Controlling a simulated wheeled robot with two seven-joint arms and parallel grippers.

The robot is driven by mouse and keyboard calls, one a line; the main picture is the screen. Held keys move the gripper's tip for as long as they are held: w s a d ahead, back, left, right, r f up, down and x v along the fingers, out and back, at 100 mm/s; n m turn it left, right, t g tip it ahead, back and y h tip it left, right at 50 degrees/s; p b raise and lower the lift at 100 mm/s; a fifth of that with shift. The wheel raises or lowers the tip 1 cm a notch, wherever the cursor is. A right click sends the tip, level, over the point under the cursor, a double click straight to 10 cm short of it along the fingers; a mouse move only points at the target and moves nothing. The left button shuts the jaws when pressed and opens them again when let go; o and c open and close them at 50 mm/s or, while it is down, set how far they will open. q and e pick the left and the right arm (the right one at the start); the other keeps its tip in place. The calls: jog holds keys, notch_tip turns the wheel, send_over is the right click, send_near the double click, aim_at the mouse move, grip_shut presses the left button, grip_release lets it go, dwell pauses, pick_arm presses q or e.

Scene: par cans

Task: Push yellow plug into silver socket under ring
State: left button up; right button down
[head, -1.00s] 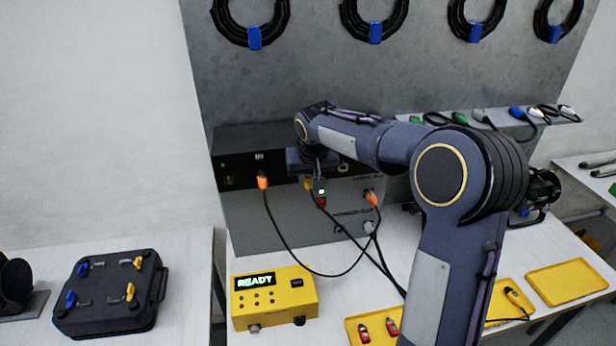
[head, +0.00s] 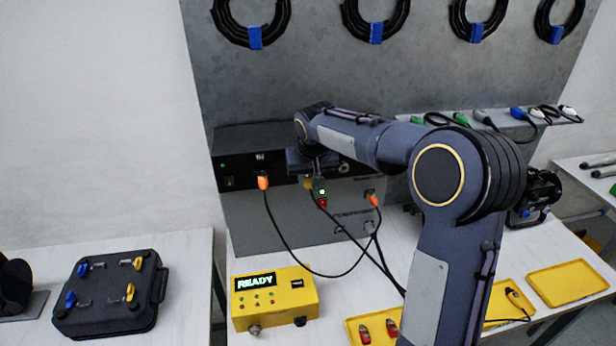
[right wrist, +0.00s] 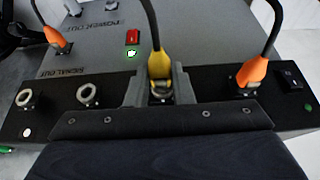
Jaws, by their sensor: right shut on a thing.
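The yellow plug (right wrist: 159,65) stands upright between the two fingers of my right gripper (right wrist: 162,86) in the right wrist view, with a black cable rising from it. The fingers are shut on it. Its lower end is at a silver ringed socket (right wrist: 162,98) on the black panel strip; how deep it sits I cannot tell. In the head view the yellow plug (head: 309,184) shows just below my right gripper (head: 314,176), at the front of the grey box. My left gripper is not in view.
An orange plug (right wrist: 253,72) stands close to the right, near a black switch (right wrist: 291,78). Two bare silver sockets (right wrist: 87,95) lie to the left. A red and green indicator (right wrist: 132,40) is beside the yellow plug. A yellow box (head: 274,298) reading READY stands in front.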

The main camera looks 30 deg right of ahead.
jog(key=shift+w+d, duration=0.25)
jog(key=shift+w, duration=0.75)
dwell(2.1)
jog(key=c, duration=1.2)
grip_release()
jog(key=b+v, duration=0.1)
jog(key=v, duration=0.7)
jog(key=shift+s+b, duration=0.1)
jog(key=shift+b, duration=0.2)
jog(key=s+a+f+y+b, duration=0.1)
jog(key=s+f+y, duration=0.1)
jog(key=s, duration=0.7)
jog(key=s+a+f+y+b, duration=0.1)
jog(key=s+a+f, duration=0.1)
jog(key=s, duration=0.7)
jog(key=s+a+f, duration=0.2)
jog(key=s+f, duration=0.1)
jog(key=s, duration=0.2)
jog(key=s+a+f+n+y, duration=0.1)
jog(key=s+a+f, duration=0.1)
jog(key=s+f, duration=0.1)
jog(key=s+a+f+t+y, duration=0.1)
jog(key=s+a+f, duration=0.2)
jog(key=s, duration=0.3)
jog(key=shift+s+f+n+b, duration=0.3)
jog(key=shift+f+b, duration=0.1)
jog(key=shift+f, duration=0.1)
